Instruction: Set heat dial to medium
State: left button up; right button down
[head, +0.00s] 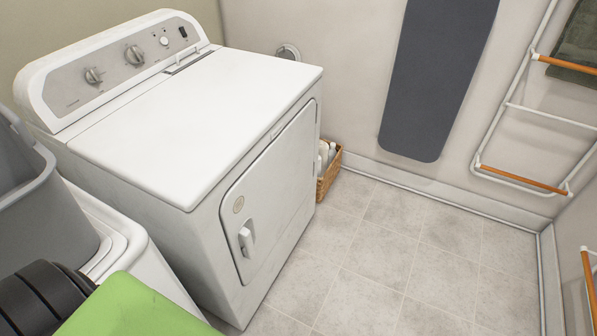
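The white dryer (190,105) stands at the left, its door shut. Its raised back panel (122,40) carries two large grey dials, a left one (93,75) and a right one (134,55). A small round white knob (164,41) and a small black switch (183,32) sit further right. The labels are too small to read, so I cannot tell which dial is the heat dial or how it is set. Neither of my grippers is in view.
A grey tub (45,215) sits on a white appliance (120,250) left of the dryer. A wicker basket (328,175) with bottles stands by the dryer. An ironing board (437,80) and rack (520,107) are behind. The tiled floor (400,250) is clear.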

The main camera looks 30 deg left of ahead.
aim_at(92, 76)
jog(key=u, duration=1.9)
jog(key=i+l, duration=0.15)
jog(key=l, duration=0.25)
jog(key=i+l, duration=0.2)
jog(key=l, duration=0.2)
jog(key=i+l, duration=0.15)
jog(key=l, duration=0.25)
jog(key=i+l+u, duration=0.1)
jog(key=l, duration=0.3)
jog(key=i, duration=0.05)
